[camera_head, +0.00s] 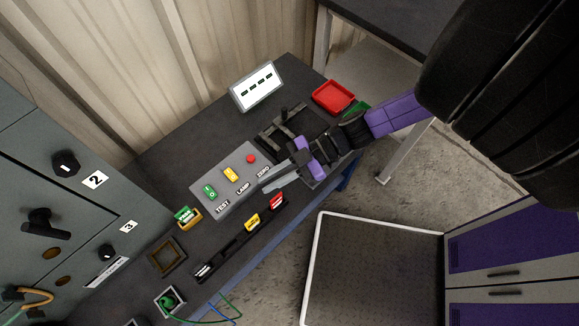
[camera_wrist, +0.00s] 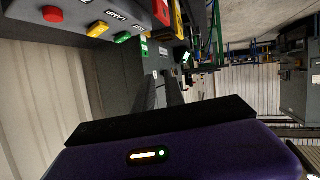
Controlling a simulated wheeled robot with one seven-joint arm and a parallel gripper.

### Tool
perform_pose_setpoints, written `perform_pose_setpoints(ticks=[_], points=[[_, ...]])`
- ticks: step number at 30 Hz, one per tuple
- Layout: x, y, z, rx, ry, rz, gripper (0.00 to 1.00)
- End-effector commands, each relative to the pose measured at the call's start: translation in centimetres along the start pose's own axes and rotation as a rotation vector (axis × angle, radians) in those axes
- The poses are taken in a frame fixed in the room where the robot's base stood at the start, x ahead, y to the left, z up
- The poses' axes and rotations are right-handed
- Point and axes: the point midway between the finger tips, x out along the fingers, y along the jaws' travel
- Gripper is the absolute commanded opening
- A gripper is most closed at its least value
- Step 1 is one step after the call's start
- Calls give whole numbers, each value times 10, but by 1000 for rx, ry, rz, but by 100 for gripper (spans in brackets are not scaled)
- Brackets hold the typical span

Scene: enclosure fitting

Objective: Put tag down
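My gripper (camera_head: 268,184) is above the bench beside the grey control panel, its fingers pointing left. The two grey fingers look apart, and I see no tag between them. A red tag (camera_head: 277,201) and a yellow tag (camera_head: 252,222) stand in the dark rack (camera_head: 228,249) along the bench's front edge. The red tag also shows in the wrist view (camera_wrist: 161,12), as does the yellow tag (camera_wrist: 178,20). A green tag (camera_head: 184,214) sits at a yellow-edged holder (camera_head: 192,222) left of the panel. The space between the fingertips is partly hidden.
The control panel (camera_head: 215,199) carries a green switch, a yellow switch and a red button. A red tray (camera_head: 333,97) and a white display (camera_head: 257,86) stand at the back. A grey cabinet (camera_head: 60,215) with knobs borders the left. Wires hang near the front edge.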

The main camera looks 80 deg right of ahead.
Motion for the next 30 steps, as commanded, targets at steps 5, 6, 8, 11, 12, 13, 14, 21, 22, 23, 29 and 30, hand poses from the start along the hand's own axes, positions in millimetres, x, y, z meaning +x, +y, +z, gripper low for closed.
perform_pose_setpoints(ticks=[5, 6, 8, 11, 12, 13, 14, 21, 22, 23, 29, 30], points=[[-30, -46, -22, 60, 8, 139, 15], [-35, -55, -29, 74, 8, 171, 15], [-40, -69, -41, 95, 13, 217, 15], [-46, -88, -64, 136, 20, 299, 15], [-47, -94, -74, 152, 24, 333, 15], [-48, -98, -82, 164, 26, 358, 15], [-49, -102, -90, 177, 30, 384, 15], [-51, -112, -147, 259, 53, 551, 15], [-51, -112, -152, 265, 56, 563, 15], [-52, -112, -156, 270, 58, 575, 15], [-52, -111, -166, 283, 61, 605, 15], [-52, -111, -166, 283, 61, 605, 15]])
